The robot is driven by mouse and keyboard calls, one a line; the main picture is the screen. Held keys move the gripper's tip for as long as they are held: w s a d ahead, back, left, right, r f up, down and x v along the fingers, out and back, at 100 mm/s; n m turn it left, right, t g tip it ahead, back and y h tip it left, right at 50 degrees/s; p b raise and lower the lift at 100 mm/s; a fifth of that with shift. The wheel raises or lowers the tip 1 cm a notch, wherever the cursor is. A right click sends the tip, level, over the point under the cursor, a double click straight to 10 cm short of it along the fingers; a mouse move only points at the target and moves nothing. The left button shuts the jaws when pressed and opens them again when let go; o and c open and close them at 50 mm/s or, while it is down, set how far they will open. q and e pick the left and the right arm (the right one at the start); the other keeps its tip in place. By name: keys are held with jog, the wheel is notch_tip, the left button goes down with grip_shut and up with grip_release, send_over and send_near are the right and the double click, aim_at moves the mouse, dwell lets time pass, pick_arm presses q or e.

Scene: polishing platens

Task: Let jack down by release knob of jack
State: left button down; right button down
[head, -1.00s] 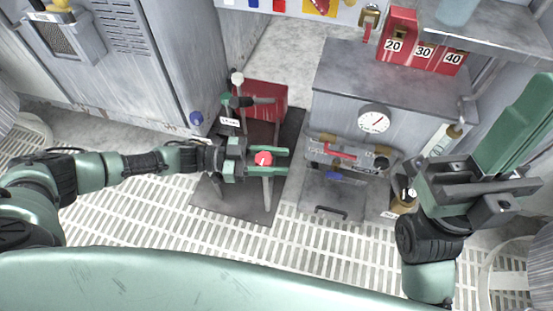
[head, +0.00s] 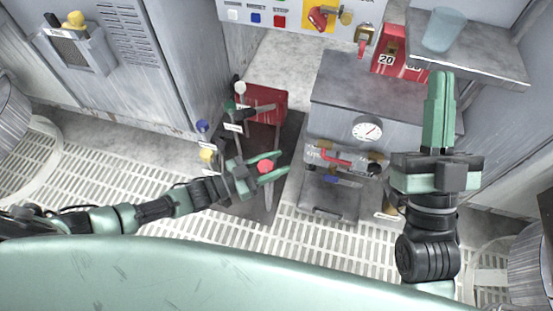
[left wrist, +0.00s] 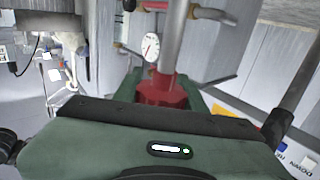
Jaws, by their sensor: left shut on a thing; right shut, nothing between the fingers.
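My left gripper (head: 266,166) is shut on a red knob (head: 265,167) over the dark mat (head: 228,205). In the left wrist view the same red knob (left wrist: 162,92) sits between the green fingers, with a grey post rising from it. The jack seems to be the red body (head: 268,104) with dark bars just behind; the arm and gripper hide part of it. My right gripper (head: 438,98) is shut and empty, off to the right in front of the cabinet and pointing toward the shelf.
A grey cabinet (head: 345,82) with a round gauge (head: 367,129) stands right of the mat. Blue (head: 202,126) and yellow (head: 207,154) knobs stand left of the jack. Grated floor is open in front.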

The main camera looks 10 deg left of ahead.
pick_arm(q)
jog(key=shift+w+a+n+t+y+p, duration=0.15)
jog(key=shift+a+n+t+y+p, duration=0.05)
jog(key=shift+n+t+y+p, duration=0.95)
jog(key=shift+w+a+n+t+y+p, duration=0.1)
jog(key=shift+a+n+t+y+p, duration=0.1)
jog(key=shift+n+t+y+p, duration=0.4)
jog(key=shift+w+a+n+t+y+p, duration=0.15)
jog(key=shift+n+t+y, duration=0.35)
jog(key=shift+y, duration=0.55)
pick_arm(e)
notch_tip(320, 180, down, 19)
jog(key=w+d+g+h, duration=0.2)
jog(key=g+h, duration=0.2)
jog(key=g, duration=0.8)
jog(key=shift+w, duration=0.2)
jog(key=shift+f, duration=0.1)
pick_arm(q)
jog(key=c, duration=0.8)
grip_release()
jog(key=shift+s, duration=0.1)
